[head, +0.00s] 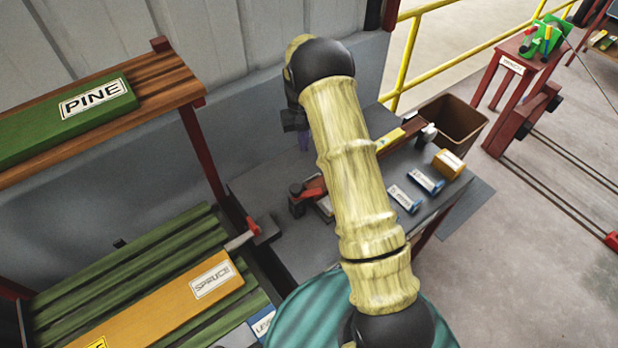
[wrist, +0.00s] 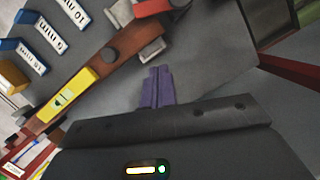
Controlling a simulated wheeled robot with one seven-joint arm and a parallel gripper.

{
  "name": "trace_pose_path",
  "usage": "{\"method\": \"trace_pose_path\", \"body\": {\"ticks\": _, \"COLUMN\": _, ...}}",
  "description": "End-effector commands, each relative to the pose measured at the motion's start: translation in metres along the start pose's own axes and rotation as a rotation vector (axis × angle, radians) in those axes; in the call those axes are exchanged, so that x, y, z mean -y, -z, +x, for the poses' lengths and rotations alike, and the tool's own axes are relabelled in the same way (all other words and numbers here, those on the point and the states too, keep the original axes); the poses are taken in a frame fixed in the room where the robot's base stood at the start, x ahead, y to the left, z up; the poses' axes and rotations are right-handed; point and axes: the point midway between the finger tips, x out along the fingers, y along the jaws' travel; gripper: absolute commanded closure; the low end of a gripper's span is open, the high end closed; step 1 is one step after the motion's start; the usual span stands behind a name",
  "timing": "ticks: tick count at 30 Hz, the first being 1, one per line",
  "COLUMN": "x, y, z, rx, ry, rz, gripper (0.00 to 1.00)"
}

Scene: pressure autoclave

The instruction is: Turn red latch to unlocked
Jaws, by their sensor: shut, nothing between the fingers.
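No part is clearly recognisable as the red latch. A small red piece (head: 253,225) sits at the end of a grey bar by the left edge of the grey bench. A red and dark tool (head: 308,190) lies on the bench, partly hidden by my arm. A red part (wrist: 152,7) also shows at the top of the wrist view, above a grey metal piece. My gripper (wrist: 158,72) has purple fingers, shut and empty, over the bare grey bench top. In the head view the gripper (head: 303,140) is mostly hidden, near the wall side of the bench.
A brown bar with a yellow section (wrist: 72,92) lies along the bench. Blue and white packs (head: 405,198) and a yellow box (head: 448,163) lie right of my arm. A brown bin (head: 455,120) stands behind. A slatted rack with a spruce board (head: 165,305) is left.

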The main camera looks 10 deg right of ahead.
Motion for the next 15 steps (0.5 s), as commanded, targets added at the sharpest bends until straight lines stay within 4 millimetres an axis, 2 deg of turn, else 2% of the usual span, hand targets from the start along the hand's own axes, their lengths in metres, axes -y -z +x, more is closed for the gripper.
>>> {"method": "trace_pose_path", "body": {"ticks": 7, "x": 0.0, "y": -0.002, "z": 0.021, "rx": 0.005, "ry": 0.0, "rz": 0.0, "gripper": 1.0}}
{"method": "trace_pose_path", "body": {"ticks": 15, "x": 0.0, "y": -0.002, "z": 0.067, "rx": 0.006, "ry": 0.0, "rz": 0.001, "gripper": 1.0}}
